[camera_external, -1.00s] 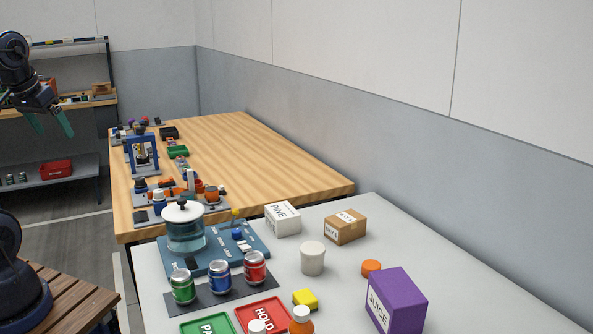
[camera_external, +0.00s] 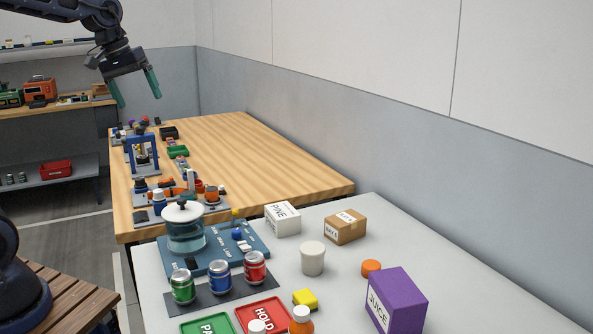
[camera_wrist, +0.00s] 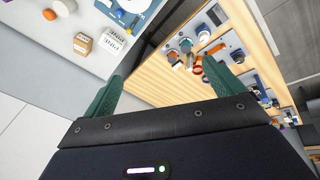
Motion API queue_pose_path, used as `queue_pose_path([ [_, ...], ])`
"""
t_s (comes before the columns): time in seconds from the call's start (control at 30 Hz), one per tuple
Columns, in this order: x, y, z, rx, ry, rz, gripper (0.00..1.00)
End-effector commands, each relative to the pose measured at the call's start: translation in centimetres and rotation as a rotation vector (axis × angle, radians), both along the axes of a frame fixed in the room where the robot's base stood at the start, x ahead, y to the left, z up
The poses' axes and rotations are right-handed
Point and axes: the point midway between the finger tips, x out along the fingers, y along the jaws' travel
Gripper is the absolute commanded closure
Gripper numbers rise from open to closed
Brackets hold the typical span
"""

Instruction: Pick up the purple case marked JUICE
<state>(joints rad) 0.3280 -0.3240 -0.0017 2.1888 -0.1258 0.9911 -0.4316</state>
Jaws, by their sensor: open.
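The purple case marked JUICE (camera_external: 397,300) stands upright on the grey table (camera_external: 350,285) at the lower right of the external view, its white label facing the front left. In the wrist view only a small dark bit shows at the top left corner, and I cannot tell if it is the case. My gripper (camera_external: 136,95) is open and empty, high above the far left end of the wooden table, well away from the case. Its two green fingers also show in the wrist view (camera_wrist: 165,75), spread apart with nothing between them.
Near the case are an orange cap (camera_external: 371,268), a white cup (camera_external: 312,258), a cardboard box (camera_external: 345,227), a white PINE box (camera_external: 283,219) and a yellow block (camera_external: 305,299). Cans, a glass pot (camera_external: 185,230) and trays fill the left side. A wall runs along the right.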

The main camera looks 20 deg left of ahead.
Motion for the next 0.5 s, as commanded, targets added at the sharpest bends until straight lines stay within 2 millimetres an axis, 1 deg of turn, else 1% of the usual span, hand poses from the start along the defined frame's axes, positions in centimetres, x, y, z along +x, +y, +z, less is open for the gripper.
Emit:
queue_pose_path([
  [0.03,1.0,-1.8,0.0,-0.010,0.019,0.001,0.06],
  [0.17,3.2,-6.2,-0.2,-0.040,0.065,0.022,0.06],
  [0.2,3.7,-7.6,-0.3,-0.047,0.079,0.029,0.06],
  [0.27,4.5,-9.8,-0.5,-0.058,0.103,0.040,0.06],
  [0.3,5.0,-11.3,-0.7,-0.065,0.118,0.046,0.06],
  [0.37,5.6,-13.6,-1.0,-0.075,0.142,0.057,0.06],
  [0.4,6.0,-15.2,-1.2,-0.080,0.157,0.064,0.06],
  [0.47,6.5,-17.6,-1.7,-0.088,0.181,0.075,0.06],
  [0.5,6.7,-19.3,-2.0,-0.093,0.197,0.082,0.06],
])
